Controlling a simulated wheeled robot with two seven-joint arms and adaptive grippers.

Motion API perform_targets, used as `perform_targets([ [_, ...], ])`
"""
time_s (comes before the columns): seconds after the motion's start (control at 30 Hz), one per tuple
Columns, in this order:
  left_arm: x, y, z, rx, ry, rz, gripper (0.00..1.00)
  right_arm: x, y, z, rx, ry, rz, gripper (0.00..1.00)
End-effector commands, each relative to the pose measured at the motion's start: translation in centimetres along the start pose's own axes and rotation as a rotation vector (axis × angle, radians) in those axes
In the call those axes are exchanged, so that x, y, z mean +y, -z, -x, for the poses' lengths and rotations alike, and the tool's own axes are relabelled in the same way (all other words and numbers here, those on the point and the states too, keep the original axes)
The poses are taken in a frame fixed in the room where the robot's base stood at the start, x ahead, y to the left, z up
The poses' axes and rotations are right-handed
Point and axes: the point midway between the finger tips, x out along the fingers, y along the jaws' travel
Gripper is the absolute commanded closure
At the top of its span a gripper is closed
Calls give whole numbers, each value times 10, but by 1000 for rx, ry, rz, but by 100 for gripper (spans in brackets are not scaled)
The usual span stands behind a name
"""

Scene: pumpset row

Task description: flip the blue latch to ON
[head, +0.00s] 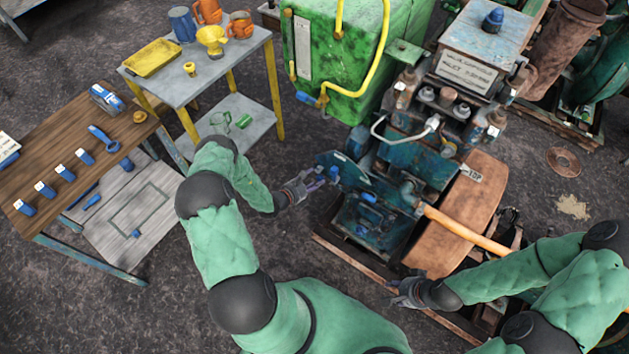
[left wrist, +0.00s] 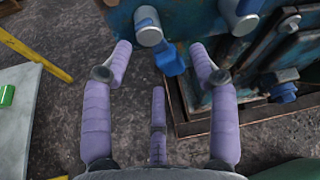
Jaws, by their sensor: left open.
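The pump set's teal panel (head: 352,177) faces my left arm. A blue latch lever (left wrist: 171,62) hangs down from a round grey pivot (left wrist: 148,26) at the panel's edge in the left wrist view. A small blue part at the panel's left end, probably the latch, shows in the head view (head: 334,172). My left gripper (head: 318,181) is open beside that end; its purple fingers (left wrist: 161,50) stand on both sides of the lever in the picture, with no clear contact. My right gripper (head: 397,289) is low in front of the pump base; its finger opening is unclear.
A second grey-and-blue knob (left wrist: 241,15) sits right of the lever. A blue fitting (head: 368,197) is on the pump's front. A wooden table (head: 95,135) and a grey table (head: 215,75) stand left. An orange pipe (head: 465,232) runs right of the pump.

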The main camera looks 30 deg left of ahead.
Motion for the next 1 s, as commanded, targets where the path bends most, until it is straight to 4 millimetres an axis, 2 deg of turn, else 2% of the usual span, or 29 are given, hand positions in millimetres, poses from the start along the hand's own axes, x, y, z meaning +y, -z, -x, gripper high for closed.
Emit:
perform_targets([
  [0.13,0,0,-10,-1,0,0,40,1,0,-4,0,0,0,60],
  [0.43,0,-1,-12,-1,0,0,40,1,0,-4,0,0,0,60],
  [0.47,0,-1,-12,-1,0,0,43,1,0,-4,0,0,0,60],
  [0.6,0,-1,-12,-1,0,0,83,1,0,-4,0,0,0,60],
  [0.67,0,-1,-12,-1,0,0,97,1,0,-4,0,0,0,60],
  [1.0,0,0,-12,-1,11,26,98,2,0,-5,0,0,0,60],
])
